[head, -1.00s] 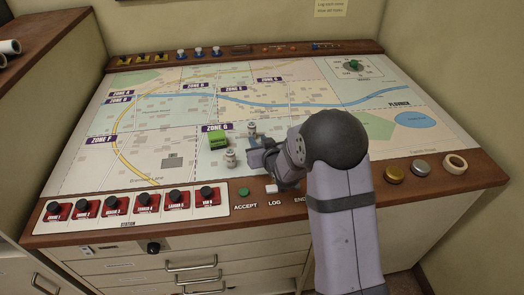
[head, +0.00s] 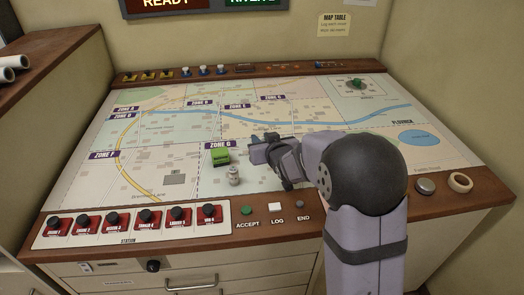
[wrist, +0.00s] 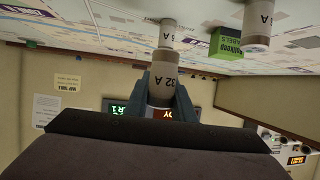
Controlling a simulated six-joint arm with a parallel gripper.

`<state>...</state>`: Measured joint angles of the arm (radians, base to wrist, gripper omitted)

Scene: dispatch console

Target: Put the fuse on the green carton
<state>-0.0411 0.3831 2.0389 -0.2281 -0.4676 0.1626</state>
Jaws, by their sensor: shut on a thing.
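The green carton (head: 220,156) sits on the map near the Zone G label; it also shows in the wrist view (wrist: 225,43). My gripper (head: 258,150) is just right of the carton in the head view. In the wrist view my gripper (wrist: 163,84) is shut on a pale cylindrical fuse (wrist: 163,75) marked 32 A. The arm hides this fuse in the head view. A second, similar fuse (head: 233,176) stands in front of the carton and appears in the wrist view (wrist: 257,22). Another similar cylinder (wrist: 167,33) shows beyond the held fuse.
A row of red station switches (head: 130,224) lines the front left edge. The accept button (head: 247,210) and the log button (head: 275,206) are at the front. A tape roll (head: 461,182) lies on the right edge. The map left of the carton is clear.

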